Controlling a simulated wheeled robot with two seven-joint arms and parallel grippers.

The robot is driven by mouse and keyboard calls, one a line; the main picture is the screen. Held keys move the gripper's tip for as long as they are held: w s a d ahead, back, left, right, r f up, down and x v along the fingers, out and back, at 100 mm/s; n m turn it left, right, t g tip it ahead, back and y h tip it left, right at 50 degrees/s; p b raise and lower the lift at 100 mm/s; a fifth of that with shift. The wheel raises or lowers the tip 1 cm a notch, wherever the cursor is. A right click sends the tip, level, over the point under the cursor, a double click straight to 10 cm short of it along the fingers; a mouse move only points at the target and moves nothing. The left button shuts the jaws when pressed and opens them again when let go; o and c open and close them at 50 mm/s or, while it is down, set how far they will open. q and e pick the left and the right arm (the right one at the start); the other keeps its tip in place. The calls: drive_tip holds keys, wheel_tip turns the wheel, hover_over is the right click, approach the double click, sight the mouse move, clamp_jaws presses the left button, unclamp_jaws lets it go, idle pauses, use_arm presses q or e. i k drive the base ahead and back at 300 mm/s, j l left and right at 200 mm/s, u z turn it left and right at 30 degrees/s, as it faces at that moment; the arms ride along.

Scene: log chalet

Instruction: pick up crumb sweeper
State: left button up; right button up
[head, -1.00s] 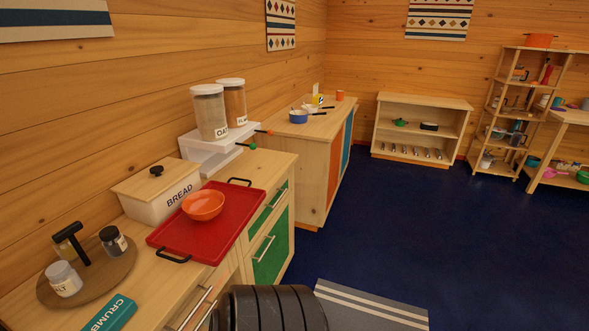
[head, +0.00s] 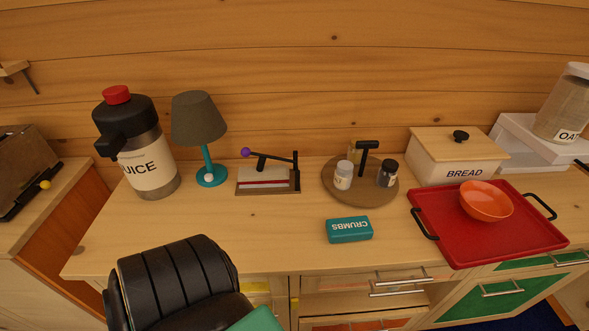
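Neither of my grippers can be made out in the head view.
A red tray (head: 455,240) with an orange bowl (head: 486,201) lies to the right. A lamp (head: 199,120) and juice jug (head: 148,165) stand left. A black ribbed shape (head: 175,285) covers the lower left.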

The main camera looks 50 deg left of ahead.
sight(356, 228)
drive_tip(key=u, duration=1.05)
